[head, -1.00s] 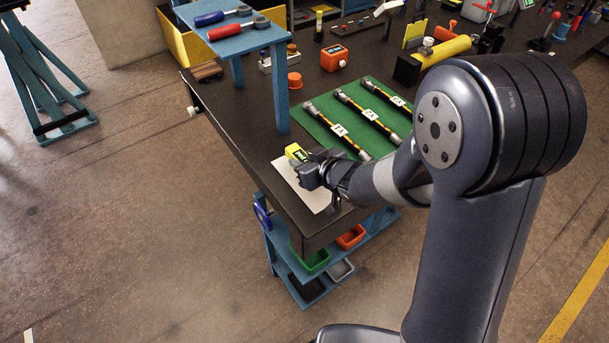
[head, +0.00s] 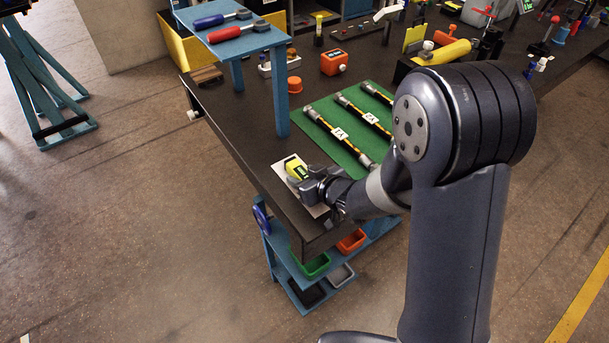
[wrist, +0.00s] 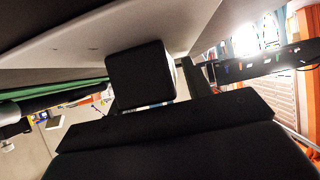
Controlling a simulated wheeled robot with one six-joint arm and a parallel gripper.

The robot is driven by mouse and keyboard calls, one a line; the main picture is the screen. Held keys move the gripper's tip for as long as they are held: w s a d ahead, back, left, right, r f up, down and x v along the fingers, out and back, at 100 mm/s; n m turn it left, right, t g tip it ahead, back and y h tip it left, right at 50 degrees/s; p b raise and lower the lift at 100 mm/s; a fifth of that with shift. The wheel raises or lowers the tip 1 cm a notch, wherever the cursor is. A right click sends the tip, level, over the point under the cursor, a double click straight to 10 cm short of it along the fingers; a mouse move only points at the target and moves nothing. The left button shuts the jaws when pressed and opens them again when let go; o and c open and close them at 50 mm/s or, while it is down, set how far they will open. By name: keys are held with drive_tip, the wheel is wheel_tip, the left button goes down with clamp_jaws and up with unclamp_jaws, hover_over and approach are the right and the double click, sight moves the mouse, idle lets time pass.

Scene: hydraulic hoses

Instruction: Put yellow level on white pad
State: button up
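The yellow level (head: 297,170) is a small yellow block with a dark-and-pale face, at the tip of my gripper (head: 303,179) in the head view. My gripper appears shut on it, with the fingers partly hiding it. The level is over the white pad (head: 318,210), near the table's front left corner. I cannot tell whether it touches the pad. In the wrist view, a black finger block (wrist: 140,75) is close below a pale surface, and the level cannot be made out.
A green mat (head: 352,158) with several striped hoses lies right of the pad. A blue stand (head: 282,95) with two tools rises behind it. An orange cap (head: 294,82) and orange box (head: 334,62) stand farther back. Coloured bins (head: 313,265) are below the table edge.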

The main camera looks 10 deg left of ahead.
drive_tip(key=shift+o, duration=0.3)
drive_tip(key=shift+r+p, duration=0.25)
drive_tip(key=shift+p, duration=0.05)
drive_tip(key=v, duration=1.1)
drive_tip(key=shift+s+d+r+p, duration=0.15)
drive_tip(key=shift+s+d+p, duration=0.15)
drive_tip(key=shift+d, duration=0.1)
